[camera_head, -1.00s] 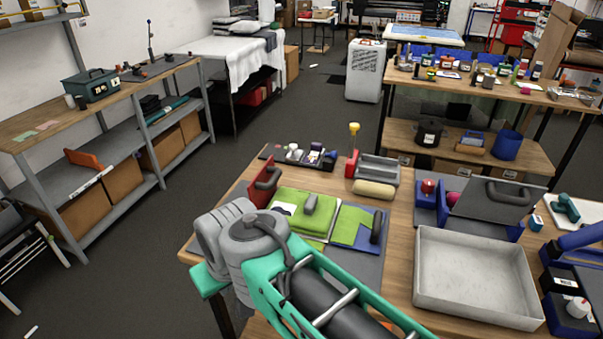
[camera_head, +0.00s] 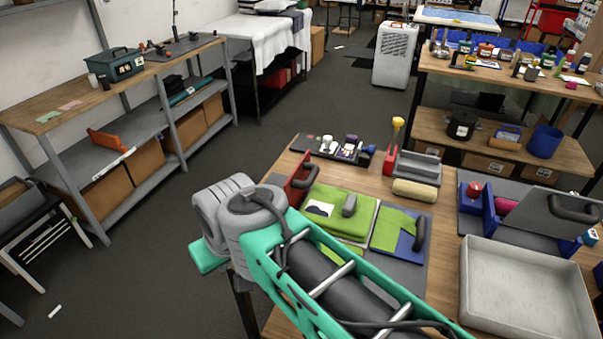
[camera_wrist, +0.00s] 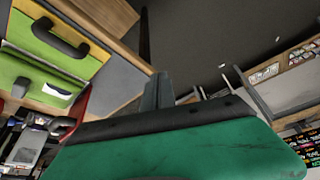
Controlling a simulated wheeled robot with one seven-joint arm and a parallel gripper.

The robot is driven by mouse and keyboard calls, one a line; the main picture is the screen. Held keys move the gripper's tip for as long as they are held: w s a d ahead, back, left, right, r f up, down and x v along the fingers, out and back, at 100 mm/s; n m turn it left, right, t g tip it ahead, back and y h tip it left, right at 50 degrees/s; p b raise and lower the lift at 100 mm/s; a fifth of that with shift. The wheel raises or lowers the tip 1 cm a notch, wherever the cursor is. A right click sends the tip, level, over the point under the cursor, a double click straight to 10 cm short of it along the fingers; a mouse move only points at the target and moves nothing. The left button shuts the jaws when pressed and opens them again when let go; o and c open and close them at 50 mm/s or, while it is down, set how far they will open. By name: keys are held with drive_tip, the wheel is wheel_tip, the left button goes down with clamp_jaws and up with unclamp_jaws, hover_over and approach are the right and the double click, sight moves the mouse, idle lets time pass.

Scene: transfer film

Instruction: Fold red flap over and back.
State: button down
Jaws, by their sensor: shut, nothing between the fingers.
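The red flap (camera_head: 297,187) stands raised, with a dark handle on it, at the left edge of a green pad (camera_head: 335,222) on the wooden table. A blue flap (camera_head: 407,243) with green on it and a dark handle lies at the pad's right. In the wrist view, the red flap (camera_wrist: 77,104) shows partly at lower left beside the green pad (camera_wrist: 30,73), with the blue panel absent or hard to make out. My gripper (camera_wrist: 158,90) shows in the wrist view, its fingers shut and empty, apart from the flap. In the head view my gripper is hidden.
A grey-white tray (camera_head: 525,300) fills the table's right front. A beige roller (camera_head: 415,191) and a grey tray (camera_head: 418,167) stand behind the pad. A black rack of small items (camera_head: 340,150) is at the back left.

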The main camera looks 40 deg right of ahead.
drive_tip(key=w+d+m+t+b, duration=0.1)
drive_tip(key=w+d+m+b, duration=0.2)
drive_tip(key=w+d+b, duration=0.35)
drive_tip(key=m+t+h+b, duration=0.1)
drive_tip(key=m+t+b, duration=0.1)
drive_tip(key=m+b, duration=0.4)
approach(306, 187)
drive_tip(key=s+d+m+b, duration=0.1)
drive_tip(key=s+d+m, duration=0.1)
drive_tip(key=s+d, duration=0.4)
drive_tip(key=b+x, duration=0.1)
drive_tip(key=x, duration=0.2)
drive_tip(key=d+x, duration=0.1)
drive_tip(key=x, duration=0.3)
drive_tip(key=w+r+b+x, duration=0.1)
drive_tip(key=x, duration=0.3)
drive_tip(key=shift+w+d+b, duration=0.1)
drive_tip(key=shift+d+b, duration=0.05)
drive_tip(key=shift+b, duration=0.15)
drive_tip(key=w, duration=0.1)
drive_tip(key=w+a, duration=0.1)
drive_tip(key=w, duration=0.1)
drive_tip(key=shift+a+r, duration=0.35)
drive_tip(key=shift+r, duration=0.05)
drive_tip(key=shift+h, duration=0.3)
